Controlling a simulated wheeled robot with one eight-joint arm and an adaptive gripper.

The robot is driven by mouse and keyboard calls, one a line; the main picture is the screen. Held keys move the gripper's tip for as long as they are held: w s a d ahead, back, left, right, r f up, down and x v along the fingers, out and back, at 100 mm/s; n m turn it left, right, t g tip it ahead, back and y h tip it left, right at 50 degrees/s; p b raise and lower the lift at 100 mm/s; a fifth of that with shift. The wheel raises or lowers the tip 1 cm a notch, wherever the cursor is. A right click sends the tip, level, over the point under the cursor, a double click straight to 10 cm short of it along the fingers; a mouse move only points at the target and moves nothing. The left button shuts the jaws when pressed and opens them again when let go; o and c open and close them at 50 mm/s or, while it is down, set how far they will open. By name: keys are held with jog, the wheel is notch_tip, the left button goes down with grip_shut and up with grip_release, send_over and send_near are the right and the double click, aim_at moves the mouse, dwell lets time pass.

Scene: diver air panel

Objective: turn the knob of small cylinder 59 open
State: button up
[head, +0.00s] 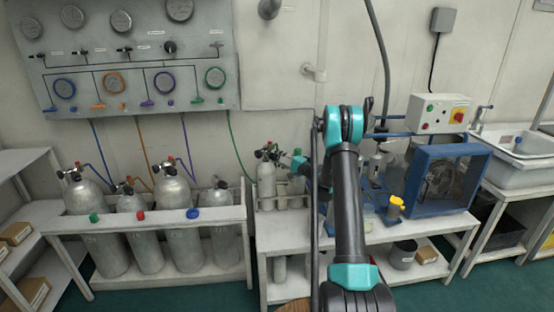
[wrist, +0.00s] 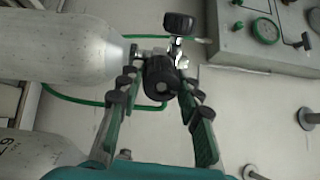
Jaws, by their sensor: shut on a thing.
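A small grey cylinder (head: 266,180) stands upright in a rack on the middle bench, its black-knobbed valve (head: 268,153) at the top. In the wrist view the same kind of cylinder (wrist: 70,45) lies sideways across the upper left, its valve to the right. No number is readable on it. My gripper (wrist: 160,85) has its two fingers on either side of the round black knob (wrist: 161,84) and is shut on it. A second black knob (wrist: 180,23) sits above, clear of the fingers. In the head view my arm partly hides the fingertips.
Another cylinder (wrist: 35,152) shows at the lower left of the wrist view with part of a "9" on it. A green hose (wrist: 75,98) runs behind the valve. A gauge panel (head: 125,60) is on the wall, and a blue-framed fan unit (head: 440,180) stands right of my arm.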

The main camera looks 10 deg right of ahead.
jog(key=n, duration=0.4)
jog(key=shift+n, duration=0.4)
jog(key=n, duration=0.8)
jog(key=shift+g, duration=0.3)
jog(key=shift+n+y, duration=0.3)
jog(key=shift+n, duration=1.9)
jog(key=o, duration=1.2)
jog(key=shift+c, duration=0.2)
jog(key=shift+r, duration=0.15)
